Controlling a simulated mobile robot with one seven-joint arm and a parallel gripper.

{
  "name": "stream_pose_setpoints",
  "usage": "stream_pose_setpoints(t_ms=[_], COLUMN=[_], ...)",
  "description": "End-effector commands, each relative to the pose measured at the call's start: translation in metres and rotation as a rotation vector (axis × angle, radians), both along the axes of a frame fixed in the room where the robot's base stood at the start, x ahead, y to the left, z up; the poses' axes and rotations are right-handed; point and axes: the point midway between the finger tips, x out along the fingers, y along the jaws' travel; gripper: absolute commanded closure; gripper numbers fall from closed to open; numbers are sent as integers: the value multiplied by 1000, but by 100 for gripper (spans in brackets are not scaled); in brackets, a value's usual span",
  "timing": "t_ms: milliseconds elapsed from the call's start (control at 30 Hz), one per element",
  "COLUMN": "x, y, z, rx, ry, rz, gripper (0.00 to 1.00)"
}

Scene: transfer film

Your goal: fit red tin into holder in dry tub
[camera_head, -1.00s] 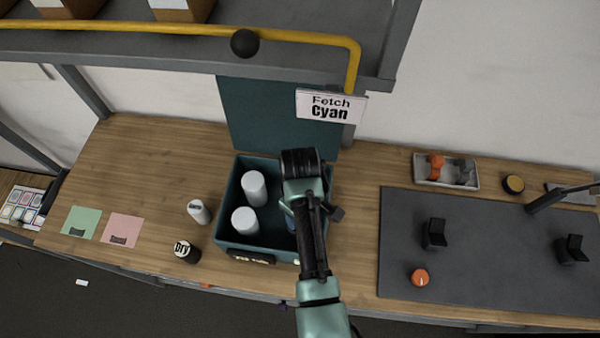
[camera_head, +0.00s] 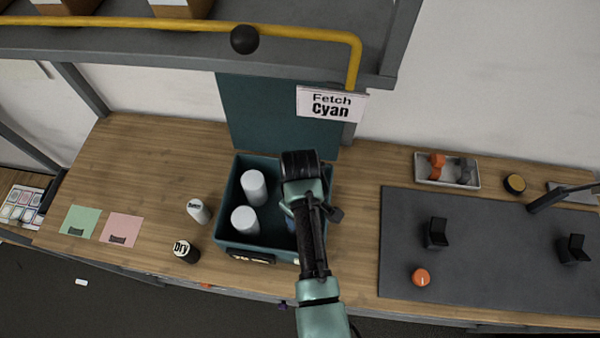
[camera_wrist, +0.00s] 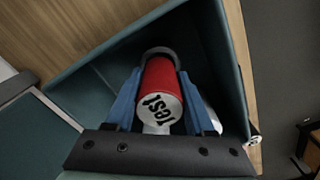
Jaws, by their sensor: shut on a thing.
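The red tin (camera_wrist: 158,78) shows in the wrist view, its white end printed "Test" towards the camera. My gripper (camera_wrist: 160,84) has its blue fingers on both sides of the tin and is shut on it. A grey ring (camera_wrist: 160,50), seemingly the holder, curves around the tin's far end; I cannot tell how deep the tin sits. The dark green tub (camera_head: 262,165) stands open on the bench; it also shows in the wrist view (camera_wrist: 98,92). In the head view my arm hides the tin and the holder.
Two white cylinders (camera_head: 254,187) (camera_head: 245,220) stand in the tub's left side. A white canister (camera_head: 198,211) and a black-sided "Dry" canister (camera_head: 186,251) stand left of the tub. A grey mat (camera_head: 490,245) with black fixtures lies right. A yellow rail (camera_head: 180,28) runs above.

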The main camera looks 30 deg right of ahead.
Motion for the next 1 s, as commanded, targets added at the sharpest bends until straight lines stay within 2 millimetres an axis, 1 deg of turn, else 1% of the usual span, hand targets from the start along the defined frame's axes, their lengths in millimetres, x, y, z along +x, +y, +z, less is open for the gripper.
stream_pose_setpoints(t_ms=[267, 1000], x=[0, 0], y=[0, 0], z=[-2, -24], rx=[0, 0], ry=[0, 0], rz=[0, 0], gripper=[100, 100])
